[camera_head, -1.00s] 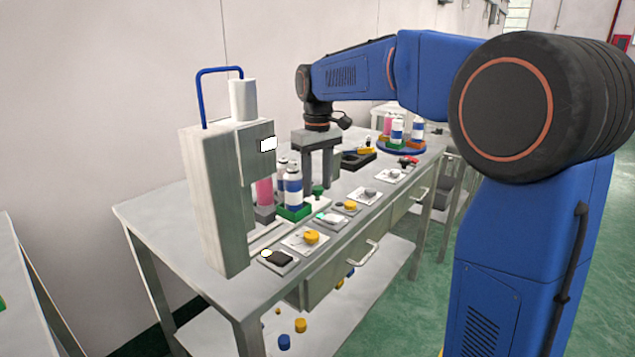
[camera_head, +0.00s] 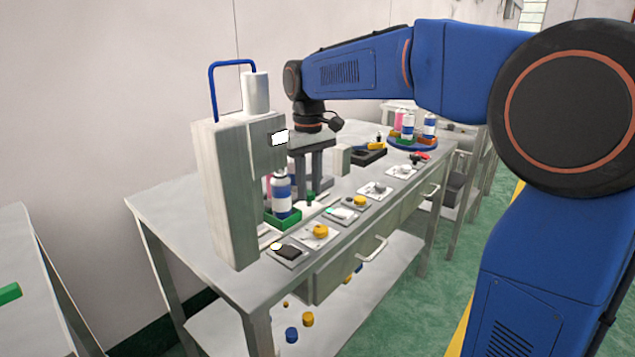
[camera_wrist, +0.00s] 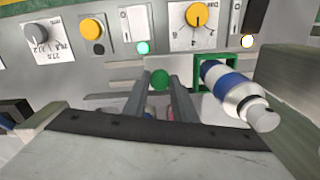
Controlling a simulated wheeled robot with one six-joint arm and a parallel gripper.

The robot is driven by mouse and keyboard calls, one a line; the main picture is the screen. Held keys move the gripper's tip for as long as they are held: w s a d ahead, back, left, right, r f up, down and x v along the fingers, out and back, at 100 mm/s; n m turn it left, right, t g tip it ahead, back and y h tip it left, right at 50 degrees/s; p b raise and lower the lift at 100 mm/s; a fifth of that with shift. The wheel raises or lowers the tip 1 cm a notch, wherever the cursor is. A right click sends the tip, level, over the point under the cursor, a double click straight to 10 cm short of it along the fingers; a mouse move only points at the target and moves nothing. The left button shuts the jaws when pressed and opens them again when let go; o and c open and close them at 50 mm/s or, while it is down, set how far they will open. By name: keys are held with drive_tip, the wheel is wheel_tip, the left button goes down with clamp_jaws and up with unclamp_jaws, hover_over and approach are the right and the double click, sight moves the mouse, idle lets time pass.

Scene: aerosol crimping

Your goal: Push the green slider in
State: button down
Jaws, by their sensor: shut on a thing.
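The green slider (camera_head: 288,222) is a small green holder at the press, with a white and blue can (camera_head: 281,194) standing in it under the press head. Its green knob (camera_head: 311,198) is to the right of the holder. My gripper (camera_head: 309,192) points down and is shut on this knob. In the wrist view the knob (camera_wrist: 159,80) sits between the fingertips (camera_wrist: 160,84), and the green holder (camera_wrist: 198,76) with the can (camera_wrist: 236,92) is to their right. The contact line at the fingertips is too small to see clearly.
The grey press (camera_head: 225,195) stands left of my gripper. A row of button and dial plates (camera_head: 320,232) runs along the table's front edge. A blue round tray (camera_head: 412,145) with several cans and a dark tray (camera_head: 368,157) are farther back. The table's left end is clear.

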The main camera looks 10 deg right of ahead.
drive_tip(key=shift+s+a, duration=0.25)
drive_tip(key=shift+a, duration=0.15)
drive_tip(key=c, duration=1.5)
unclamp_jaws()
drive_tip(key=shift+o, duration=0.2)
drive_tip(key=shift+r, duration=0.1)
wheel_tip(320, 180, up, 17)
drive_tip(key=shift+r, duration=0.1)
